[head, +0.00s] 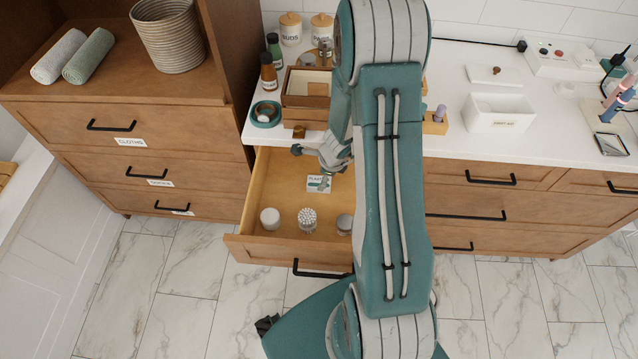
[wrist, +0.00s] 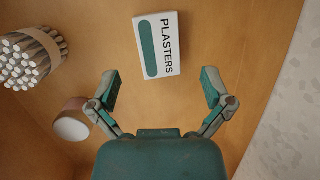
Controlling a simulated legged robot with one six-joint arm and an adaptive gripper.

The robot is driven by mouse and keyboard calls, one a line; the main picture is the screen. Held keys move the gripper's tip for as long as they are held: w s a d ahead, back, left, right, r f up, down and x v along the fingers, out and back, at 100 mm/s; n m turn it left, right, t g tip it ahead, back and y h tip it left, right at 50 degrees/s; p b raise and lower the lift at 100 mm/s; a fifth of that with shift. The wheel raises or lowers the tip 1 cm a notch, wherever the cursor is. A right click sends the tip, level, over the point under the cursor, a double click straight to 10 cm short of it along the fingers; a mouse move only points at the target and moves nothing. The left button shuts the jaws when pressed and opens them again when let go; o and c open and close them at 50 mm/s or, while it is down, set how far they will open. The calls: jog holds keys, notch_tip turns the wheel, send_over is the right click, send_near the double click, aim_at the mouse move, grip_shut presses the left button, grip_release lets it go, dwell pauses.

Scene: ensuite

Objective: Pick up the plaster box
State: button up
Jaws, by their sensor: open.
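The plaster box (wrist: 157,45) is a small white box with a green band and the word PLASTERS. It lies flat on the floor of an open wooden drawer. In the head view the plaster box (head: 319,184) shows behind the drawer's front jars, beside my arm. My gripper (wrist: 162,92) is open and empty, its two fingers spread apart either side of the box's near end, with the box just ahead of them. In the head view my gripper (head: 322,152) is over the back of the drawer, partly hidden by my arm.
The counter above bears a wooden box (head: 305,88), bottles and a white bin (head: 499,113). The tiled floor at left is clear.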

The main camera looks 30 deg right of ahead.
aim_at(319, 182)
jog(key=shift+x, duration=2.45)
jog(key=shift+s, duration=0.1)
jog(key=c, duration=0.9)
